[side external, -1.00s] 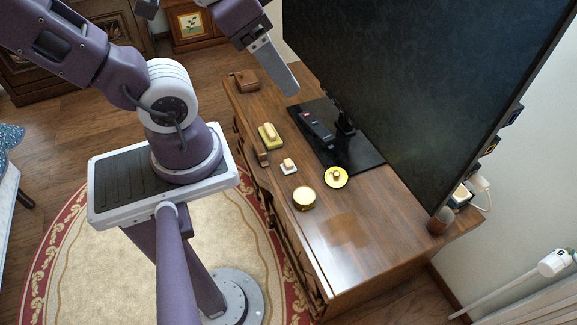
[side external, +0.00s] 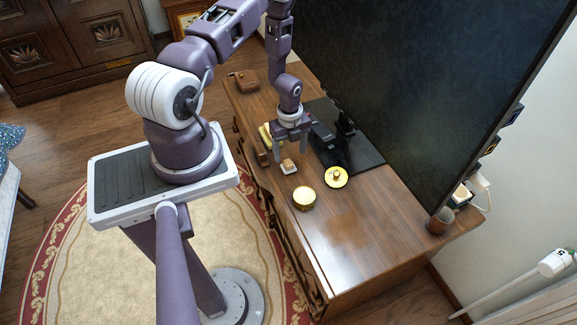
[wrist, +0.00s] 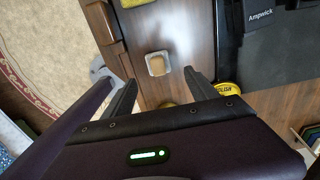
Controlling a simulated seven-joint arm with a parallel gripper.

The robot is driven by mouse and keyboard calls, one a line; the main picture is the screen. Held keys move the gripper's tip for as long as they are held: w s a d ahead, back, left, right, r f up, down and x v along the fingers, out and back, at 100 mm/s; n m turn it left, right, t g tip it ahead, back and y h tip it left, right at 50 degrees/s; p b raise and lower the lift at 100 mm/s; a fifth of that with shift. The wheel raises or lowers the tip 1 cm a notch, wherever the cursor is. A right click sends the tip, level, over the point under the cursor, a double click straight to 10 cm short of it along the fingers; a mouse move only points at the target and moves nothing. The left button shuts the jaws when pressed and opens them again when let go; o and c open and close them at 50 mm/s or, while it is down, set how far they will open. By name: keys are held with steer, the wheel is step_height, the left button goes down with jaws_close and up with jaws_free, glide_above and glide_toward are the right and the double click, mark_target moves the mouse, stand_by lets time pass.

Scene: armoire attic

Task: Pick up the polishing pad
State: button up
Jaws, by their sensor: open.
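A small square pad (side external: 289,167), white with a tan block on top, lies on the wooden cabinet top; it also shows in the wrist view (wrist: 157,66). It appears to be the polishing pad. My gripper (side external: 290,156) points down over it, with its two fingers apart and nothing between them. In the wrist view, the pad shows just beyond the gap between my fingertips (wrist: 160,79). I cannot tell the exact height above it.
A yellow round piece (side external: 336,177), marked POLISH in the wrist view (wrist: 225,88), lies right of the pad. A round yellow tin (side external: 304,198) stands nearer. The large screen (side external: 420,80) and its black base (side external: 362,157) border the right. The cabinet's front right top is clear.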

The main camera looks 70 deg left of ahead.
mark_target(289, 162)
step_height(289, 162, down, 6)
steer(key=shift+s+a+f, duration=0.1)
steer(key=shift+a+f, duration=0.05)
jaws_close()
step_height(289, 162, up, 10)
steer(key=shift+r, duration=0.1)
steer(key=c, duration=0.7)
jaws_free()
steer(key=c, duration=0.6)
